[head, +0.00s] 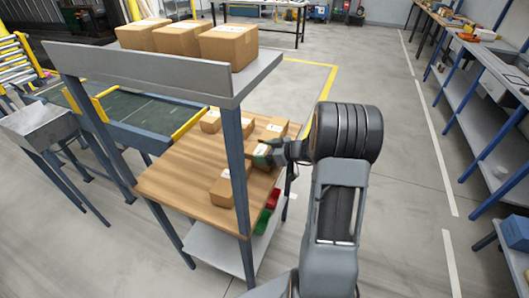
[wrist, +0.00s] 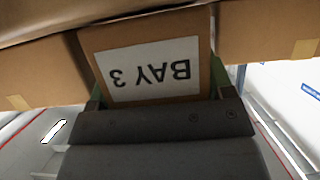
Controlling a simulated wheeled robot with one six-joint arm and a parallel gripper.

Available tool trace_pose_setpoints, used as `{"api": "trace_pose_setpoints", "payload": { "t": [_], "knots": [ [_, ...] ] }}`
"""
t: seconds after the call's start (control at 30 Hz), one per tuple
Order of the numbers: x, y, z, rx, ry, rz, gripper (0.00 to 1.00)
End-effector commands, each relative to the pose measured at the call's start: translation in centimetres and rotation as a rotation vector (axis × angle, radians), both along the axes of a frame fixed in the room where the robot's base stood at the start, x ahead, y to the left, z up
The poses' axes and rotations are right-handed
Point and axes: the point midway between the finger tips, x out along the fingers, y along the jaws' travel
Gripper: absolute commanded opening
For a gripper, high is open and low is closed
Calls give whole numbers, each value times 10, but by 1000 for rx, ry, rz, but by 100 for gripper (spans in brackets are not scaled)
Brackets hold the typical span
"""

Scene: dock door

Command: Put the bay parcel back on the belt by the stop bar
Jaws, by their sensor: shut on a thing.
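My gripper (head: 275,154) is shut on a small brown parcel at the right part of the wooden table. In the wrist view this parcel (wrist: 203,50) sits between the fingers and has a white label reading BAY 3, upside down. In the head view the gripper and arm hide much of it. Whether it touches the table is not clear. The belt (head: 150,112) is a dark green surface left of the table. A yellow bar (head: 189,123) stands at its table-side end, and another yellow bar (head: 84,101) crosses further left.
Other parcels stand on the wooden table (head: 170,185), one (head: 223,190) in front and several behind. A shelf (head: 150,70) with three boxes (head: 178,38) and its posts rises between me and the belt. Red and green bins (head: 262,220) hang below. Floor at right is clear.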

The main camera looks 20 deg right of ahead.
Motion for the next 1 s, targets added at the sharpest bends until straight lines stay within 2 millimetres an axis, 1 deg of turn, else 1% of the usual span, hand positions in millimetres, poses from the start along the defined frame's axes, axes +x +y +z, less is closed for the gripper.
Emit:
{"api": "trace_pose_setpoints", "payload": {
  "t": [0.37, 0.4, 0.5, 0.7, 0.83, 0.87, 1.0],
  "knots": [
    [0, 0, -3, 0, -1, 0, 44],
    [0, 0, -2, 0, 0, 1, 77],
    [0, 0, -2, 0, 0, 1, 85],
    [0, 0, -2, 0, 0, 1, 85],
    [0, 0, 3, 1, 1, 1, 85],
    [-1, -2, 2, 0, 0, -1, 85],
    [-19, -19, 3, -1, -1, -4, 85]
  ]
}}
